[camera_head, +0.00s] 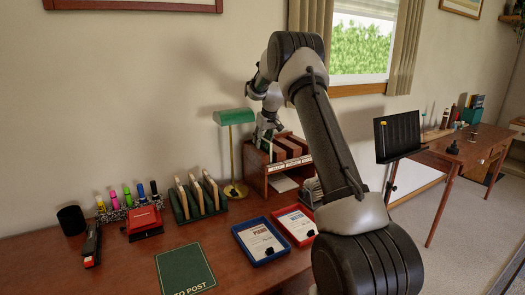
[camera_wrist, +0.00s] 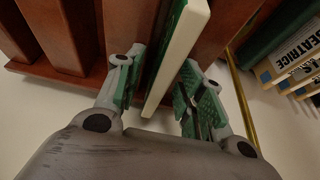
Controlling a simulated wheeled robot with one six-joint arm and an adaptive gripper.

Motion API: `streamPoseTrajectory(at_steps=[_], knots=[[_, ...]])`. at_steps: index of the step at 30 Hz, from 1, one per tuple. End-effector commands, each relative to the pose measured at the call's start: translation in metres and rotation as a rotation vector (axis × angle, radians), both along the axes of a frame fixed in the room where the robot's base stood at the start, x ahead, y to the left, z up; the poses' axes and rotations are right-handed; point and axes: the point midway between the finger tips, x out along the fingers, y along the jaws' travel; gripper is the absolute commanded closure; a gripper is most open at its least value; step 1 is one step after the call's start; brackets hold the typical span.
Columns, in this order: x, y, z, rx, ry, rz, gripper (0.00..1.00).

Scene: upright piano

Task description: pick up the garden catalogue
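A thin green-covered volume with pale page edges (camera_wrist: 177,58), which may be the garden catalogue, stands upright among brown wooden dividers in the wrist view. Its title cannot be read. My gripper (camera_wrist: 163,62) is open, with one green-padded finger on each side of the volume. The left finger is close to the green cover; I cannot tell if it touches.
A green lamp (camera_head: 234,117) stands just left of the organiser. A card rack (camera_head: 198,198), blue tray (camera_head: 260,240) and red tray (camera_head: 297,224) sit in front. In the wrist view, lettered spines (camera_wrist: 285,55) and a brass lamp post (camera_wrist: 241,100) are at right.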

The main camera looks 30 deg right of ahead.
Motion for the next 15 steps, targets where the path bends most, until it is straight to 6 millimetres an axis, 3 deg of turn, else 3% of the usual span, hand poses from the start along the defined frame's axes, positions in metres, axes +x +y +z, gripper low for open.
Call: streamPoseTrajectory(at_steps=[7, 13, 15], knots=[[-0.0001, 0.0, -0.0004, 0.0, 0.0, 0.0, 0.62], [-0.0001, 0.0, -0.0004, 0.0, 0.0, 0.0, 0.98], [-0.0001, 0.0, -0.0004, 0.0, 0.0, 0.0, 1.0]])
